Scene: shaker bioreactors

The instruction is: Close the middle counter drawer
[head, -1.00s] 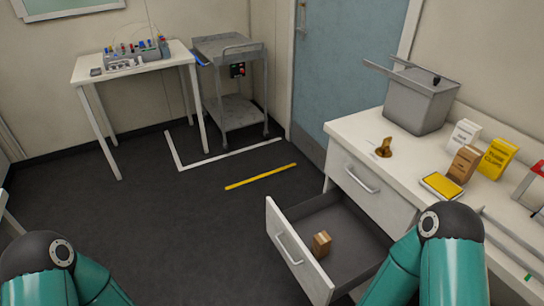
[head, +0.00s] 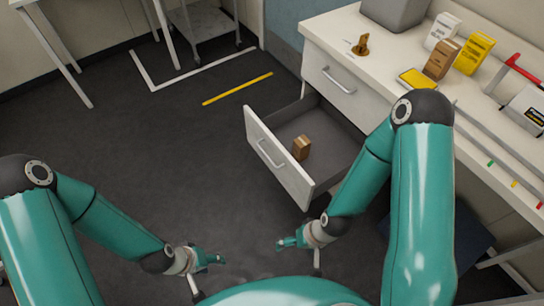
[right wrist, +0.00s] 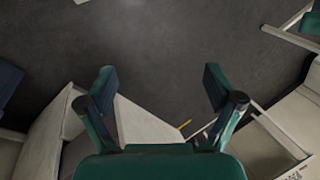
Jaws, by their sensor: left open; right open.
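The open counter drawer (head: 278,160) is pulled well out from the white counter, below a shut drawer (head: 338,80). It has a white front with a bar handle (head: 270,154) and a dark grey inside. A small brown box (head: 301,148) stands in it. My right gripper (head: 284,243) is open and empty, in front of and below the drawer front, apart from it. Its spread fingers (right wrist: 160,83) show in the right wrist view with nothing between them. My left gripper (head: 219,259) is open and empty, further left over the floor.
The countertop (head: 385,61) holds a grey bin (head: 394,12), a brown-gold item (head: 361,45), several small cartons and a yellow-topped box (head: 417,78). A table and a metal cart stand at the back left.

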